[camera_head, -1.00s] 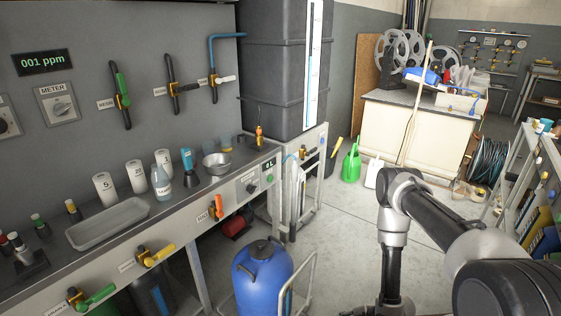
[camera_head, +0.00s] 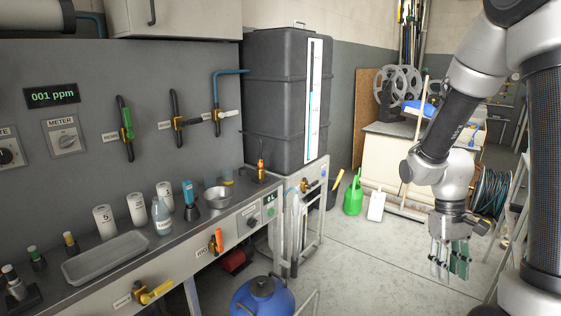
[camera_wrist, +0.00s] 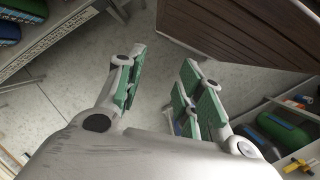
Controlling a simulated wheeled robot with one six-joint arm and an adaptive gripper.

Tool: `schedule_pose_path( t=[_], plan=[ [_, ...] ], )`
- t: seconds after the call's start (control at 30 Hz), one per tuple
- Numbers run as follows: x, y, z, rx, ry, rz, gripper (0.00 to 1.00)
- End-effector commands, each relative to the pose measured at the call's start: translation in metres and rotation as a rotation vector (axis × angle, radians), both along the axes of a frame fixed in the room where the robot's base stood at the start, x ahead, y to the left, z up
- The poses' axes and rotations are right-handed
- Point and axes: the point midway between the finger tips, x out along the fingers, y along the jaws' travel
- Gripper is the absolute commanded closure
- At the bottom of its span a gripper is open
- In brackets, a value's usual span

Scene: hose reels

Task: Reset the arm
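My gripper (camera_head: 449,262) hangs at the right of the head view, pointing down over the floor, with my arm folded above it. In the wrist view its two green-padded fingers (camera_wrist: 160,95) stand apart with bare floor between them. It is open and holds nothing. It is clear of the workbench and touches nothing that I can see.
A grey workbench (camera_head: 190,243) with a tray (camera_head: 105,258), bottles and valves runs along the left. A blue tank (camera_head: 262,298) stands on the floor before it. The middle floor is open.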

Motion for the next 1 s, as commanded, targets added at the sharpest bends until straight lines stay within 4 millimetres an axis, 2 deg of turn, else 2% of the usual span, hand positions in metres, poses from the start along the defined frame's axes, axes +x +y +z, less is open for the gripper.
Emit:
schedule_pose_path(
  t=[0.03, 0.2, 0.3, 0.5, 0.7, 0.8, 1.0],
  plan=[
    [-0.009, 0.003, 0.024, -0.002, -0.029, -0.035, 0.63],
    [-0.045, 0.016, 0.087, 0.018, -0.124, -0.126, 0.63],
    [-0.061, 0.023, 0.117, 0.041, -0.217, -0.141, 0.63],
    [-0.078, 0.030, 0.167, 0.074, -0.466, -0.140, 0.63],
    [-0.086, 0.031, 0.202, 0.086, -0.638, -0.126, 0.63],
    [-0.088, 0.031, 0.208, 0.088, -0.671, -0.123, 0.63],
    [-0.088, 0.032, 0.210, 0.090, -0.678, -0.120, 0.63]
  ],
)
